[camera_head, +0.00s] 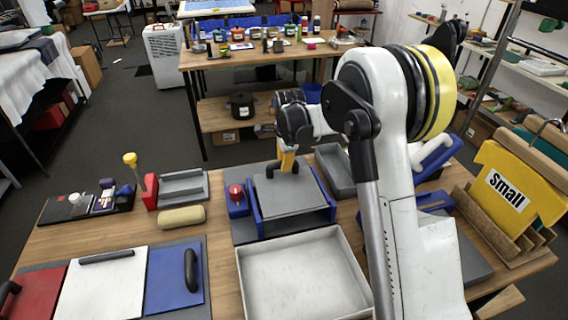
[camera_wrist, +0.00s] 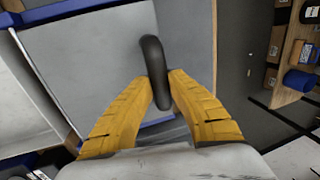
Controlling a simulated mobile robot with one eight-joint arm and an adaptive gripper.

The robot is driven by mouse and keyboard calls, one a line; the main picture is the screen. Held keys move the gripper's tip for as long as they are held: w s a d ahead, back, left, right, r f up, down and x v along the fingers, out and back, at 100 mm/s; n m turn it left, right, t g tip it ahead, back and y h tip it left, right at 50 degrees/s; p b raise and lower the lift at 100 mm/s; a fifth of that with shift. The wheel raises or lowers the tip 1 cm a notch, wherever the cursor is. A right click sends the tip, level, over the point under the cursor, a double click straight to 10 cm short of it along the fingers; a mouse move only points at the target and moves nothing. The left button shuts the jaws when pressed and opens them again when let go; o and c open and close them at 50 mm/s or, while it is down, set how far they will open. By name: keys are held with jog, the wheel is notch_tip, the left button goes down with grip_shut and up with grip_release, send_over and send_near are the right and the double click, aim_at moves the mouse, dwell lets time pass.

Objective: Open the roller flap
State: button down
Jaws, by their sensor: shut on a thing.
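The roller flap is a grey panel (camera_head: 290,195) set between blue side walls (camera_head: 332,212) in the middle of the workbench. Its black curved handle (camera_wrist: 152,55) stands up from the panel. My gripper (camera_head: 287,164) is above the far part of the panel, pointing down, with yellow fingers. In the wrist view, my gripper (camera_wrist: 158,84) has one finger on each side of the handle and is shut on it. The grey panel fills the middle of the wrist view (camera_wrist: 100,60). Part of the handle is hidden by the fingers in the head view.
A red button on a blue block (camera_head: 237,197) stands just left of the flap. An empty white tray (camera_head: 300,275) lies in front of it, and a grey tray (camera_head: 335,170) behind right. A tan roll (camera_head: 181,217) lies to the left. A yellow "small" shirt (camera_head: 515,180) stands at right.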

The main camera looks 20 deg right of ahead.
jog(key=shift+s+r, duration=0.1)
jog(key=shift+r, duration=0.1)
jog(key=shift+s+r+t, duration=0.35)
jog(key=shift+r+t, duration=0.25)
jog(key=shift+r, duration=0.2)
jog(key=s+r+t+b, duration=0.3)
jog(key=s+r+t, duration=0.1)
jog(key=s, duration=0.6)
jog(key=s+r+t+b, duration=0.3)
jog(key=s+r+t, duration=0.2)
jog(key=s, duration=0.6)
jog(key=shift+r+t, duration=0.15)
jog(key=shift+t, duration=0.95)
